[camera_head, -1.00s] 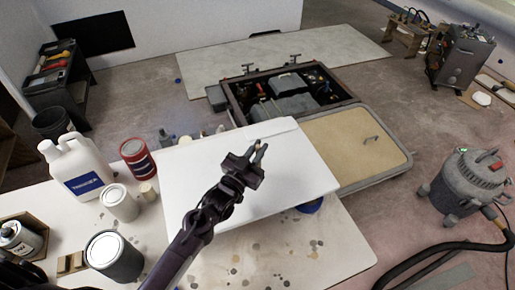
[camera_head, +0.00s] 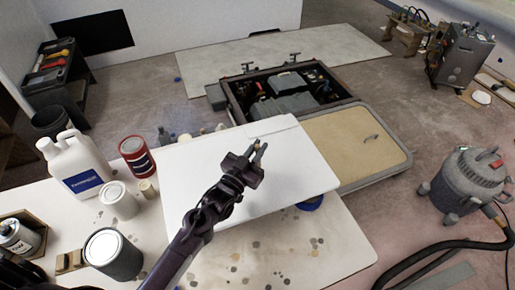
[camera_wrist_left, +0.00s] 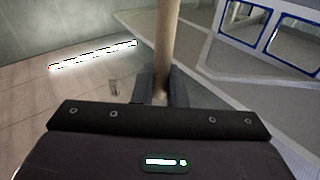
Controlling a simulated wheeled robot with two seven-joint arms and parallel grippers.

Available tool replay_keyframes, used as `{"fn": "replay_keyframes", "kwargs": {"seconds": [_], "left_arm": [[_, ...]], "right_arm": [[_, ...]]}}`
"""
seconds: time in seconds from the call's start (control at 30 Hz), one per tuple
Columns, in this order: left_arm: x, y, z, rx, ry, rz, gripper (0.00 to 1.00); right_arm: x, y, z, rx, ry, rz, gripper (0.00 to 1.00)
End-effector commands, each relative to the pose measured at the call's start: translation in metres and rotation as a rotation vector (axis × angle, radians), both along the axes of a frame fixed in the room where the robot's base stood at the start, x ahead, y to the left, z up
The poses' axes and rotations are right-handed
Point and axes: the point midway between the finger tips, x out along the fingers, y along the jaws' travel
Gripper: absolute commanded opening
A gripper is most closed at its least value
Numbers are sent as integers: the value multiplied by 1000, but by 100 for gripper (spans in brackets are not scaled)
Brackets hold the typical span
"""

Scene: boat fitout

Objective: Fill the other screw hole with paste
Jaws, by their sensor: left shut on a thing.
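My left gripper (camera_head: 257,152) is above the far part of a white panel (camera_head: 290,180) lying on the table. It is shut on a thin tan stick, which shows in the left wrist view (camera_wrist_left: 167,45) rising from between the fingers. In the head view the stick is too small to make out clearly. No screw hole and no paste can be made out on the panel at this size. I cannot tell whether the stick touches anything. My right gripper is in neither view.
A white jug (camera_head: 75,165), a red can (camera_head: 136,157), a white-lidded can (camera_head: 118,200) and a dark can (camera_head: 112,255) stand on the table's left. Behind the panel is an open hatch with machinery (camera_head: 290,95). A grey vacuum (camera_head: 468,185) stands on the floor at right.

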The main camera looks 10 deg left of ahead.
Motion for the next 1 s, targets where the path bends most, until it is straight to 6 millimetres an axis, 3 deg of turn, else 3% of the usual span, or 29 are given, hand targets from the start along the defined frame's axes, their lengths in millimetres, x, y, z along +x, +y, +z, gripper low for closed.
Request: {"fn": "replay_keyframes", "kwargs": {"seconds": [1.0], "left_arm": [[0,0,-11,0,0,0,0]], "right_arm": [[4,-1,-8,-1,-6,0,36]]}}
